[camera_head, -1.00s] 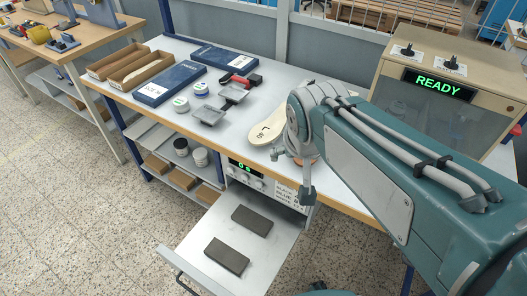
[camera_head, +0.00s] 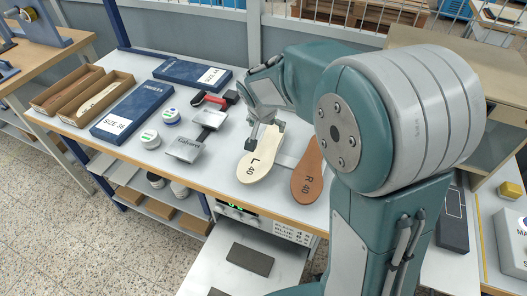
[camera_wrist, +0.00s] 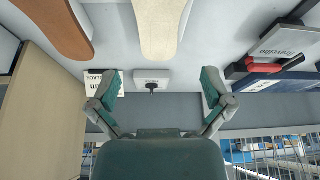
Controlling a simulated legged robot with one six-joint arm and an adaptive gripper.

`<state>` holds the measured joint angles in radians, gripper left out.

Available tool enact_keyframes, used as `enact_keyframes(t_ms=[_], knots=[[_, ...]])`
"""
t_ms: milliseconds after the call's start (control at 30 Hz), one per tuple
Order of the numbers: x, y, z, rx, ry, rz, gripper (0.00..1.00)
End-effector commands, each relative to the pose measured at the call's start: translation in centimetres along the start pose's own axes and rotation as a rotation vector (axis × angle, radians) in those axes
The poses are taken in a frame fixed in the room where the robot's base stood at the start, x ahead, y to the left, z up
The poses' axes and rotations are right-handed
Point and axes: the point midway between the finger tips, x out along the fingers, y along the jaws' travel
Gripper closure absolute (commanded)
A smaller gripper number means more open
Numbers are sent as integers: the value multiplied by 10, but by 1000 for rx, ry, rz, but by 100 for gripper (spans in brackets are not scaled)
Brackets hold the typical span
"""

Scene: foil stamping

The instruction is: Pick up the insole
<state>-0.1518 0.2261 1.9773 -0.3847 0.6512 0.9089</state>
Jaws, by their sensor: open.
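A cream insole (camera_head: 257,167) marked L 40 lies flat on the grey workbench, and it also shows at the top of the wrist view (camera_wrist: 160,25). A brown insole (camera_head: 307,180) marked R 40 lies to its right; in the wrist view it is at upper left (camera_wrist: 58,25). My gripper (camera_head: 263,132) is over the far part of the cream insole in the head view. In the wrist view its fingers (camera_wrist: 158,90) are spread wide with nothing between them, and the cream insole appears beyond them. The gripper's height above the bench is unclear.
Blue boxes (camera_head: 135,110), open cartons (camera_head: 100,96), round tins (camera_head: 150,139) and metal stamps (camera_head: 187,147) with red and black handles occupy the bench's left. My arm hides much of the right side.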

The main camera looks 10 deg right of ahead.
Motion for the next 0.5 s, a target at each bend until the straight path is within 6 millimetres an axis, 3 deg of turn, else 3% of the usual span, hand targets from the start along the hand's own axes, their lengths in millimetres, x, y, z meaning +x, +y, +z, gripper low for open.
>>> enact_keyframes(t_ms=[100, 367, 500], knots=[[22, 1, 1, 0, -4, 3, 0], [45, 2, 0, 0, -3, 1, 0], [68, 4, -1, 0, -4, 2, 0]])
